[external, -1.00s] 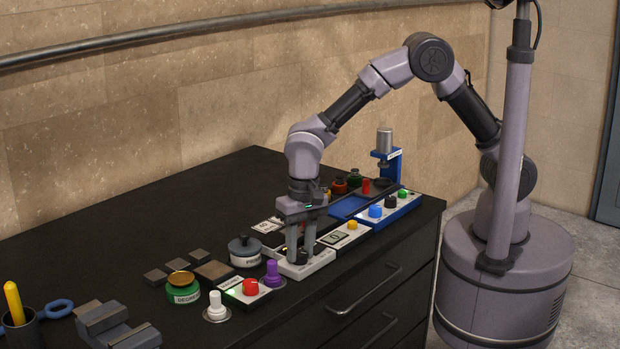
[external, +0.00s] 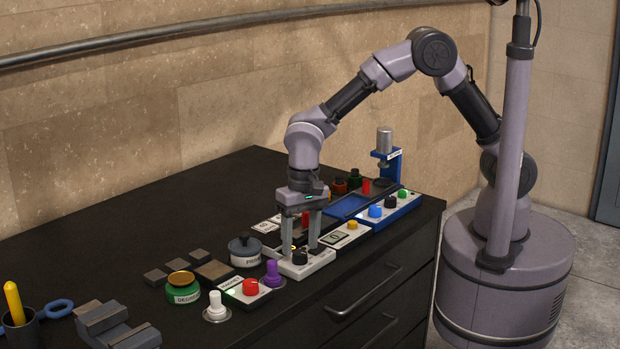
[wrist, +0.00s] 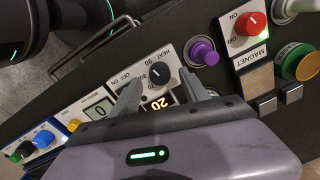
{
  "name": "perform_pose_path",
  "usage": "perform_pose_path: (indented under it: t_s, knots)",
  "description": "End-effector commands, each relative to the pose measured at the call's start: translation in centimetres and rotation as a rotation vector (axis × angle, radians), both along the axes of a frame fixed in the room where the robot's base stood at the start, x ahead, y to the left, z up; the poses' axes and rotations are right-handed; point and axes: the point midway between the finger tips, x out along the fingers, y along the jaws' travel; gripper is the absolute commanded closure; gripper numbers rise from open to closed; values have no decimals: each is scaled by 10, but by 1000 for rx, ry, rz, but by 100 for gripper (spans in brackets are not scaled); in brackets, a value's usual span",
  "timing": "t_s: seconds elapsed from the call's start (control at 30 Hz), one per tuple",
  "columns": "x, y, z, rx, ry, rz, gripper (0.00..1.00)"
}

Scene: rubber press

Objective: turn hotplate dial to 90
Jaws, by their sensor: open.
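The hotplate dial is a black knob (external: 299,258) with a white pointer line, on a white panel (external: 318,262) near the bench's front edge. My gripper (external: 301,248) is open and points down over the panel. In the wrist view its fingertips (wrist: 164,86) are apart, beside the display and near the dial. I cannot tell whether either finger touches the dial.
A purple knob (external: 272,274) and a red-knobbed magnet box (external: 249,289) stand close on the left. A white box with a yellow button (external: 352,225) and a blue stand with buttons (external: 375,211) are on the right. The bench's left back is clear.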

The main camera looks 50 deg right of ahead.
Motion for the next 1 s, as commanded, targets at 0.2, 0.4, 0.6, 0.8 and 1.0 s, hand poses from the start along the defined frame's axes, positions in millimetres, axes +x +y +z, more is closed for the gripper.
perform_pose_path:
  t_s: [0.2, 0.4, 0.6, 0.8, 1.0]
  knots:
    - [0, -4, 82, 4, -4, 0, 47]
    - [-1, -7, 134, 3, -3, 1, 47]
    - [-2, -8, 153, 1, -1, 0, 47]
    - [-2, -9, 153, 1, -1, 0, 47]
    - [-2, -8, 153, 1, -1, 0, 47]
